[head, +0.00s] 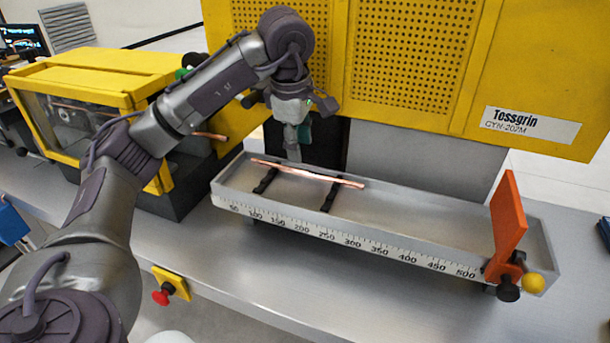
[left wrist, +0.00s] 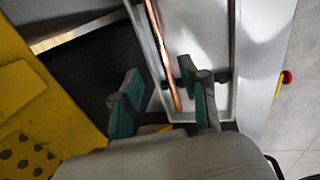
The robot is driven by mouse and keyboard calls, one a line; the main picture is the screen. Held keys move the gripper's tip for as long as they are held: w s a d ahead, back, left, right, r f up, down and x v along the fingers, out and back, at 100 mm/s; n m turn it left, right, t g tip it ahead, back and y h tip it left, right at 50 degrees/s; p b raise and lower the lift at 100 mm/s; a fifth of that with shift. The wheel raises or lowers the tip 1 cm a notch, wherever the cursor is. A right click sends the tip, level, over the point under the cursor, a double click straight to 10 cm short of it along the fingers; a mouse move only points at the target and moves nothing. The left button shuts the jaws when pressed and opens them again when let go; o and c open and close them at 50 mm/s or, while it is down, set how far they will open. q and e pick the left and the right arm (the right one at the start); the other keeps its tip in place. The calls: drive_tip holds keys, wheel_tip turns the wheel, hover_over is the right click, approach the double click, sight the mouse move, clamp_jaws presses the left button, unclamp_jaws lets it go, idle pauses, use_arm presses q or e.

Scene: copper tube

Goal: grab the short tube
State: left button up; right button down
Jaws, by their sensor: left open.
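A short copper tube (head: 308,174) lies in the left part of the long grey measuring tray, resting across two black supports. My left gripper (head: 294,143) points down at the tray's back left, near the tube's left end. In the left wrist view the tube (left wrist: 160,45) runs from the top edge down to between the two green-padded fingers of the open left gripper (left wrist: 165,92). I cannot tell whether a finger touches the tube. My right gripper is not in view.
The tray (head: 420,254) has a ruler on its front wall. An orange stop plate (head: 508,218) stands at its right end. A yellow machine (head: 410,50) rises behind it. Another copper tube end (head: 210,136) shows at the left yellow machine (head: 90,75). The tray's right half is empty.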

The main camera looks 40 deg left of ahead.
sight(299, 170)
use_arm(q)
drive_tip(key=shift+w+f, duration=0.15)
drive_tip(key=shift+f, duration=0.2)
drive_tip(key=shift+a+f+p, duration=0.15)
drive_tip(key=shift+f+p, duration=0.15)
drive_tip(key=shift+f, duration=0.25)
drive_tip(key=x, duration=0.2)
drive_tip(key=p+x, duration=0.1)
drive_tip(key=shift+s+a+f, duration=0.15)
drive_tip(key=shift+s+f, duration=0.1)
drive_tip(key=shift+f, duration=0.05)
drive_tip(key=shift+w+f, duration=0.15)
drive_tip(key=shift+f, duration=0.2)
drive_tip(key=shift+c, duration=0.3)
clamp_jaws()
